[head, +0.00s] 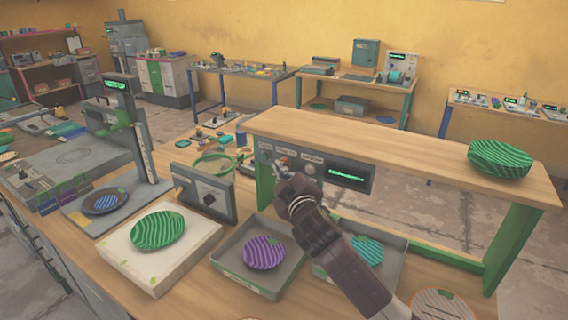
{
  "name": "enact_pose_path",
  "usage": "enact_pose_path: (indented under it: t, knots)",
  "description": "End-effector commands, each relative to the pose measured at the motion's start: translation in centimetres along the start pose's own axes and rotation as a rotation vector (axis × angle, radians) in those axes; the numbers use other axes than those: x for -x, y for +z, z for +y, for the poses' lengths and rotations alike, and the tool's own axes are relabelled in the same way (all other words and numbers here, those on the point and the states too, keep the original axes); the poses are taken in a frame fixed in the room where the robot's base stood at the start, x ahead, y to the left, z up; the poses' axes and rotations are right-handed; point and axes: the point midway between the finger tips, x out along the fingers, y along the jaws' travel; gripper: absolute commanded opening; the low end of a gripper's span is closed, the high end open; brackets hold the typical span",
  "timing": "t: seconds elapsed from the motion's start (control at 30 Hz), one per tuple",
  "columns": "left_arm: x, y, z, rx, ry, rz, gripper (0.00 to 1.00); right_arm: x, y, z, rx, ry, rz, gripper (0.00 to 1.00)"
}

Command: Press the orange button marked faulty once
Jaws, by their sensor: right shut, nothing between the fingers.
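A dark control panel (343,180) with a lit green display hangs under the front of the raised wooden shelf. Several small labels and round controls sit along its left part, too small to read. My right gripper (284,169) is shut and empty, with its tips at this left part of the panel. A small orange-red spot shows just above the tips, but I cannot tell whether it is the orange button or whether the tips touch it. The gripper partly covers this area. My left gripper is out of view.
The wooden shelf (400,145) bears a green striped plate (500,158). Below stand a white block (190,262) with a green plate, a grey tray (238,280) with a purple plate, and another tray with a teal plate. A press (146,150) stands left, a grey box (204,196) nearer.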

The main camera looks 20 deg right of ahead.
Motion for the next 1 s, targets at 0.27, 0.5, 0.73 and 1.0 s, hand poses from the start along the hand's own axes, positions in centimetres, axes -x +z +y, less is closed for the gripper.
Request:
enact_pose_path:
  t: [0.27,0.5,0.73,1.0]
  knots:
    - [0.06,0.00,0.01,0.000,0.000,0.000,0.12,-0.10,0.06,0.10,0.000,0.000,0.000,0.00]
    - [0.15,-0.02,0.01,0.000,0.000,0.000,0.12,-0.30,0.19,0.25,0.000,0.000,0.000,0.00]
    - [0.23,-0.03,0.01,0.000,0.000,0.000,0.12,-0.51,0.35,0.39,0.000,0.000,0.000,0.00]
    - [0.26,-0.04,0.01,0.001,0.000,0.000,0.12,-0.62,0.47,0.46,0.000,0.000,0.000,0.00]
